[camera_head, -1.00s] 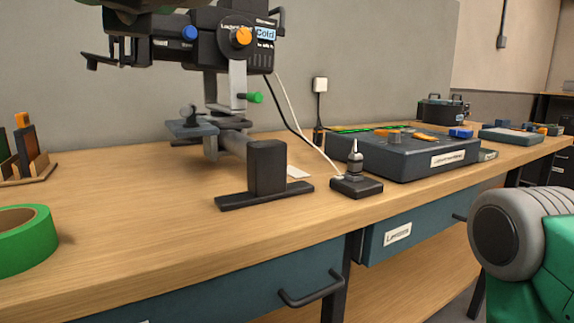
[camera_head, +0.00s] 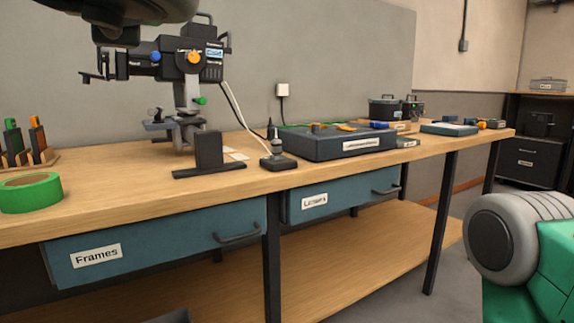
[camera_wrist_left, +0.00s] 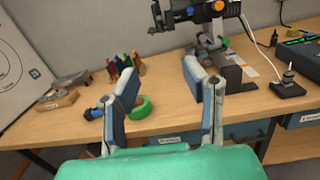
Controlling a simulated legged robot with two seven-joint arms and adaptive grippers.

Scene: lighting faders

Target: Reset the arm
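My left gripper (camera_wrist_left: 163,100) shows in the left wrist view with its two blue-padded fingers spread wide. It is empty and hangs above and in front of the workbench. In the head view, a dark rounded part of my own body shows at the top left, and the left gripper's fingers cannot be made out there. A green and grey part of my body is at the lower right of the head view. My right gripper is in neither view.
The wooden workbench (camera_head: 110,203) holds a green tape roll (camera_head: 30,192), a black instrument on a stand (camera_head: 190,72), a small black joystick-like device (camera_head: 277,152) and a dark console (camera_head: 340,143). Drawers (camera_head: 160,240) sit below. Open floor lies at the right.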

